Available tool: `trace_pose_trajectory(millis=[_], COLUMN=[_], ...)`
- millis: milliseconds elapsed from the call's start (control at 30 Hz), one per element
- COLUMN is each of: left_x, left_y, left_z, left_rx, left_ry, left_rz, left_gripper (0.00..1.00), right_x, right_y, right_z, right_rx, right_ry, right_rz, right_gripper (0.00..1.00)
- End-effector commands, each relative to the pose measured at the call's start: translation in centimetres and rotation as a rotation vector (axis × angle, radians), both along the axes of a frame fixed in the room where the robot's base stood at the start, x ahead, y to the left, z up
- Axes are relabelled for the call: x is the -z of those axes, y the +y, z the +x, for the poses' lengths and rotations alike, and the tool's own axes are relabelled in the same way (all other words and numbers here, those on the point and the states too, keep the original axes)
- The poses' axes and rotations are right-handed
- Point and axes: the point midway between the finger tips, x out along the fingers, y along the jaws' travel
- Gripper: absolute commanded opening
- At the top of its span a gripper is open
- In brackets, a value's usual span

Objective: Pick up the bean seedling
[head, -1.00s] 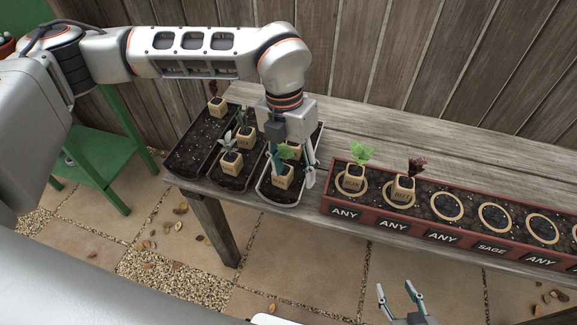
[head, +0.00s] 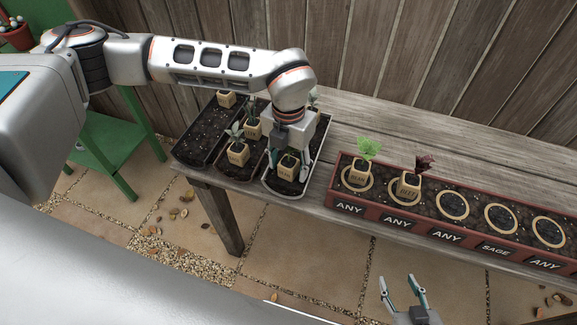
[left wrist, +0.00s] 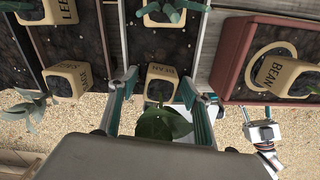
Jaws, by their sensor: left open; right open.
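A bean seedling in a cube pot marked BEAN (head: 287,171) stands in the front of the right-hand black tray (head: 292,199). My left gripper (head: 289,163) is open just above it, pointing down, its fingers on either side. In the left wrist view the same pot (left wrist: 160,83) is between the open fingers, and its green leaf (left wrist: 163,123) is close to the palm. Contact cannot be told. Another bean seedling (head: 361,174) sits in a ring of the red planter. My right gripper (head: 405,290) is open and empty, in front of the bench.
Other potted seedlings, such as this one (head: 238,154), stand in the trays to the left. A beet seedling (head: 409,185) is in the red planter (head: 390,215), whose rings to the right are empty. The bench top behind the planter is clear. A wooden fence stands behind.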

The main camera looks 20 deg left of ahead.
Motion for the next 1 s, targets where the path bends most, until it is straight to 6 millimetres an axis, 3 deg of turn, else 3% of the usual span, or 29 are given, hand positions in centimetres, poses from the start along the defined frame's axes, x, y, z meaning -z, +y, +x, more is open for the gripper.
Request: trace_pose_trajectory(millis=[167, 300, 333, 767, 1000], left_x=[0.0, 0.0, 0.0, -0.5, -3.3], left_y=[0.0, 0.0, 0.0, 0.0, 0.0], left_z=[0.0, 0.0, 0.0, 0.0, 0.1], left_rx=[0.000, 0.000, 0.000, 0.000, 0.000], left_ry=[0.000, 0.000, 0.000, -0.001, -0.004], left_rz=[0.000, 0.000, 0.000, 0.000, -0.002], left_gripper=[0.49, 0.12, 0.07, 0.07, 0.07], right_x=[0.0, -0.1, -0.1, -0.1, -0.2], right_y=[0.0, 0.0, 0.0, 0.0, 0.0], right_z=[0.0, 0.1, 0.1, 0.2, 0.2], right_rx=[0.000, 0.001, 0.001, 0.001, 0.000], right_ry=[-0.001, -0.002, -0.002, -0.003, -0.004], right_rz=[0.001, 0.001, 0.001, 0.001, 0.001], right_gripper=[0.45, 0.45, 0.45, 0.45, 0.45])
